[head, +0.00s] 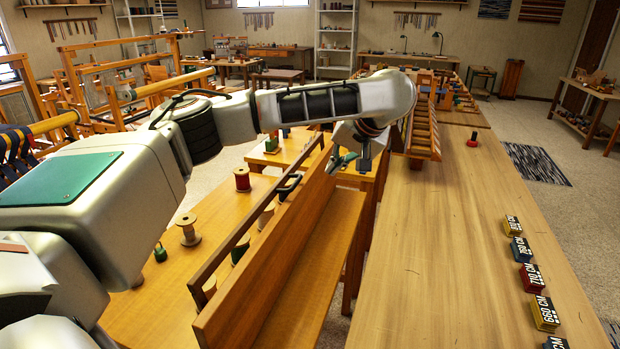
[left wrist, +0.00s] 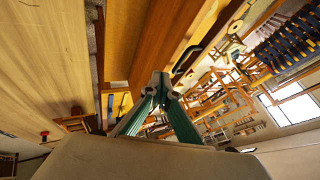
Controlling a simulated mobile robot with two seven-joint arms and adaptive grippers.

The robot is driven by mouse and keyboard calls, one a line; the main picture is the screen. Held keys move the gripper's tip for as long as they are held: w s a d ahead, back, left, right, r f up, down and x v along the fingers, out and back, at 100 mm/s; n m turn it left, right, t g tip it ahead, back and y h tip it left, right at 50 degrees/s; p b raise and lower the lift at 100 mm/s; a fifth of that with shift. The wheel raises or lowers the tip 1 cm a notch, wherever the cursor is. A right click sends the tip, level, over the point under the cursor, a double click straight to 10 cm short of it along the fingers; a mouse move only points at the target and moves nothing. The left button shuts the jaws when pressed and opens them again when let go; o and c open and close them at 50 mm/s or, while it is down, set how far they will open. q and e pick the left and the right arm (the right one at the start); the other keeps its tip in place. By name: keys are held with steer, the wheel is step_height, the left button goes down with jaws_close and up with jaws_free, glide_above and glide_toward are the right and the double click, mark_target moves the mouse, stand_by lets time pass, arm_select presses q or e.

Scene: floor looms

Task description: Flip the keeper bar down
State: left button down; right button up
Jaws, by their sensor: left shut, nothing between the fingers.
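The keeper bar (head: 235,230) looks to be the long brown bar with a black handle (head: 288,187). It runs along the left side of a wooden rack board (head: 285,240), raised above the lower table, with spools partly hidden behind it. In the left wrist view the bar (left wrist: 205,38) and its handle (left wrist: 187,60) lie just beyond and right of my fingertips. My left gripper (head: 343,162) is over the far end of the rack board, beyond the handle and apart from it. Its green fingers (left wrist: 160,78) meet at the tips, empty. My right gripper is out of view.
A red spool (head: 242,178), a bare spool (head: 188,230) and a small green piece (head: 160,252) stand on the lower table left of the bar. Numbered blocks (head: 532,278) line the right edge of the long table (head: 440,270). A slatted wooden rack (head: 422,130) stands at its far left.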

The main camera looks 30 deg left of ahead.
arm_select(q)
steer(key=shift+s, duration=0.1)
steer(key=w+a+f, duration=0.2)
steer(key=a+f, duration=0.6)
steer(key=a, duration=0.1)
steer(key=shift+a, duration=0.2)
stand_by(0.6)
